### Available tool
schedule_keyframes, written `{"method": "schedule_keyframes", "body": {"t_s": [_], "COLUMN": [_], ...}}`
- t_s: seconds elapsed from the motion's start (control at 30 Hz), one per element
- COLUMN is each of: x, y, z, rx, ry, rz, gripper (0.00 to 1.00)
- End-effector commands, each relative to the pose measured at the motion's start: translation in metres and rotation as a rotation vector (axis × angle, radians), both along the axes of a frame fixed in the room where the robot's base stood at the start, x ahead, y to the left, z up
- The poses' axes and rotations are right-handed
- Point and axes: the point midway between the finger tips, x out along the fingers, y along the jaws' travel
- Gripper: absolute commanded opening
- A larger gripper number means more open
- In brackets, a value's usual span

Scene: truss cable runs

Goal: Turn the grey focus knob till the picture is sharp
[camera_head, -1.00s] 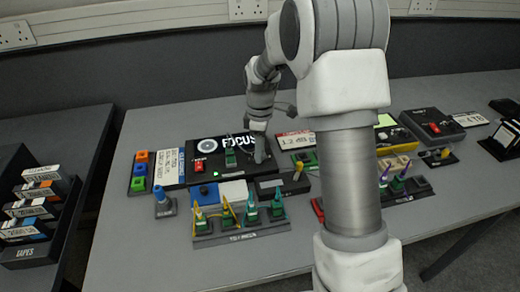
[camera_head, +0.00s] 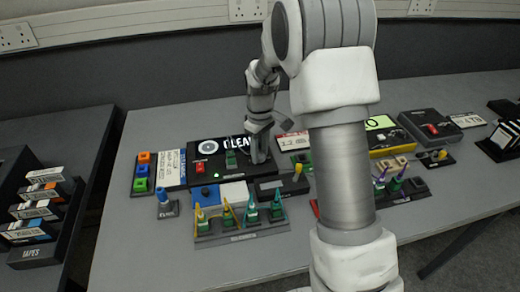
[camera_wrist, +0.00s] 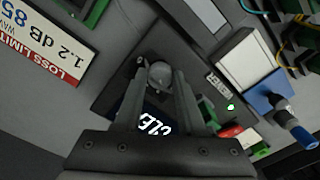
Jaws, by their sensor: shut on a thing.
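The focus box (camera_head: 186,147) is a black unit at the back of the table, with a white ring and large white letters on its top. The letters begin "CLEA"; my gripper hides the rest, and the visible strokes look crisp. A small green light (camera_head: 216,176) glows at its front, also visible in the wrist view (camera_wrist: 230,106). My gripper (camera_head: 259,157) points down at the box's right end. In the wrist view its two fingers are shut on the grey round knob (camera_wrist: 160,74), which shows between the tips.
A red switch (camera_head: 199,167) and a green block (camera_head: 231,158) are on the box. A rack of coloured cable plugs (camera_head: 240,236) stands in front. A white label card (camera_wrist: 45,38) lies beside the box.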

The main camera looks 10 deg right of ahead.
Motion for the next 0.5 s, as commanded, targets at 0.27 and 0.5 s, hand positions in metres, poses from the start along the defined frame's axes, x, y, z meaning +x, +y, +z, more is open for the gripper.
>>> {"method": "schedule_keyframes", "body": {"t_s": [0.27, 0.5], "x": [0.0002, 0.0003], "y": [-0.0002, -0.0001], "z": [0.0011, 0.0008], "rx": [-0.001, 0.000], "ry": [-0.001, -0.001], "rz": [-0.119, -0.152], "gripper": [0.00, 0.00]}}
